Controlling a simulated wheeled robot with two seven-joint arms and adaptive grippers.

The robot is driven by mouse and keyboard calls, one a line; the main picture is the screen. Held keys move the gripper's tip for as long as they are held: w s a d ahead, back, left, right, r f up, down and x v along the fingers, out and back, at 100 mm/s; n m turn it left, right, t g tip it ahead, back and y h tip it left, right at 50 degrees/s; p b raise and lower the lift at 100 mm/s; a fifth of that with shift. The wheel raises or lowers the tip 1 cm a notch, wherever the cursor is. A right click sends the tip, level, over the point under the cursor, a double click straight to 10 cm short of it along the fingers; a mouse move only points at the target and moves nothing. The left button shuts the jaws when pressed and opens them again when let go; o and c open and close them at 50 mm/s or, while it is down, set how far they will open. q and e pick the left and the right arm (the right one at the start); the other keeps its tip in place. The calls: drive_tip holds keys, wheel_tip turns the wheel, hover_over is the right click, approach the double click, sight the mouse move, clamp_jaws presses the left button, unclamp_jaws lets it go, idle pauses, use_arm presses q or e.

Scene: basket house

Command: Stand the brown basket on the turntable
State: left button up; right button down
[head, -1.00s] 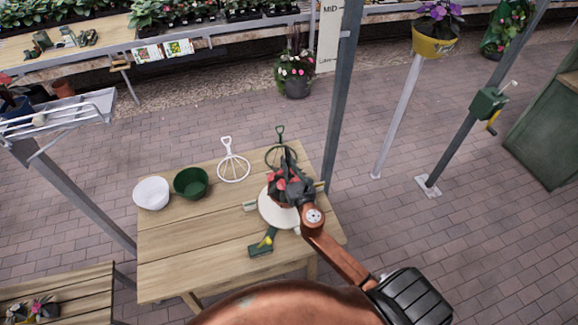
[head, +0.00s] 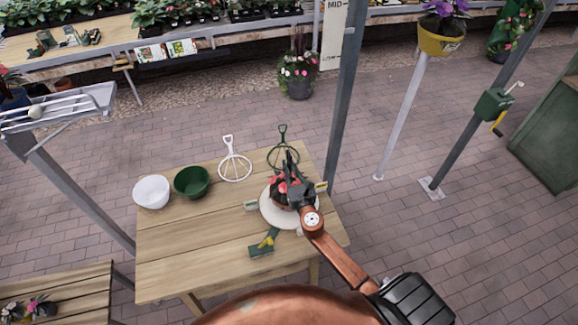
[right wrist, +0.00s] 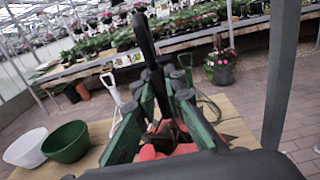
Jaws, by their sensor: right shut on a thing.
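The brown basket (head: 277,197) with red and pink flowers is at the round pale turntable (head: 270,216) on the wooden table. It appears upright over the disc; my gripper covers much of it, so I cannot tell whether its base touches. My right gripper (head: 289,176) is above the basket, shut on its dark upright handle. In the right wrist view the fingers (right wrist: 155,85) close around the dark handle (right wrist: 147,45), with red flowers (right wrist: 165,140) below. My left gripper is not in view.
A white bowl (head: 151,192), a green bowl (head: 191,182), a white hanger (head: 234,162) and a green hanger (head: 282,150) stand along the table's back. A grey post (head: 345,100) rises behind the table.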

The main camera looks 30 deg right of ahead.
drive_tip(key=c, duration=2.4)
unclamp_jaws()
drive_tip(key=shift+f, duration=0.1)
drive_tip(key=o, duration=0.4)
drive_tip(key=shift+s+r, duration=0.1)
drive_tip(key=shift+r, duration=0.15)
drive_tip(key=shift+b+v, duration=0.6)
drive_tip(key=shift+v, duration=5.45)
drive_tip(key=shift+f, duration=0.15)
